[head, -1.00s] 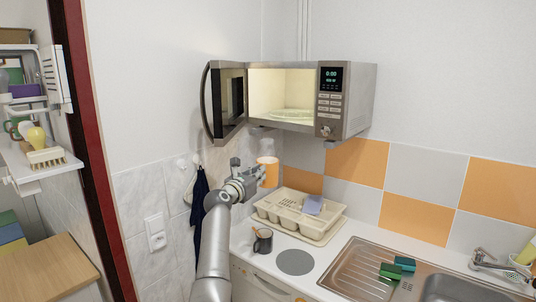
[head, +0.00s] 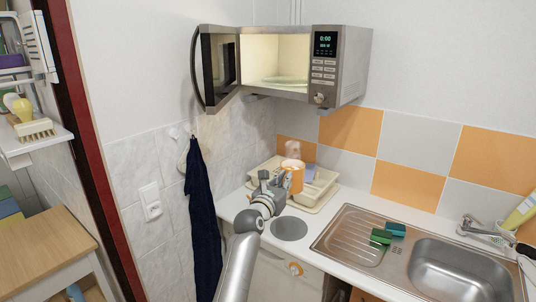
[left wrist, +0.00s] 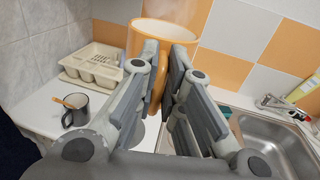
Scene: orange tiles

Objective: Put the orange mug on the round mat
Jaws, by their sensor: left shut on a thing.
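The orange mug (head: 296,179) is held upright in the air by my left gripper (head: 282,184), above and behind the round mat in the head view. In the left wrist view the mug (left wrist: 163,34) shows between the two fingers (left wrist: 165,75), which are shut on it. Faint steam shows over it. The round grey mat (head: 289,229) lies bare on the white counter, below the gripper. In the left wrist view the mat is mostly hidden by the fingers. My right gripper is not in view.
A cream dish rack (head: 322,190) stands behind the mug. A dark mug with a spoon (left wrist: 75,110) stands left on the counter. The steel sink (head: 455,265) with sponges (head: 382,237) is right of the mat. An open microwave (head: 340,65) hangs above.

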